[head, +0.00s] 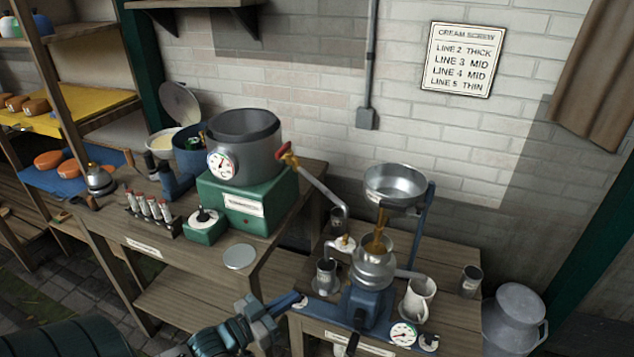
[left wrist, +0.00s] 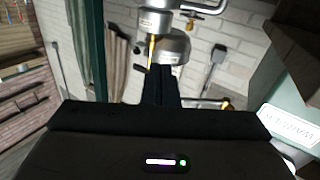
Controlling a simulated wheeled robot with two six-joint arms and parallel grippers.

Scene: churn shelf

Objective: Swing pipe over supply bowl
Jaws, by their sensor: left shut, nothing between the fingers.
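A grey metal pipe (head: 322,189) slopes down to the right from the red-handled tap (head: 288,155) on the heated pot (head: 243,140). Its lower end is at the left of the supply bowl (head: 396,184), apart from the bowl's rim. The wide metal supply bowl sits on top of the blue-based separator (head: 368,308), with a brass-coloured part under it. My left gripper (head: 284,304) is shut and empty, low in front of the bench, below and left of the bowl. Its dark fingers also show in the left wrist view (left wrist: 160,86). My right gripper is not in view.
A green heater base (head: 250,205) carries the pot. A metal cup (head: 327,277), a pale mug (head: 419,298) and a dark cup (head: 469,281) stand around the separator. A milk can (head: 514,318) is at the right. A wall sign (head: 462,60) hangs above.

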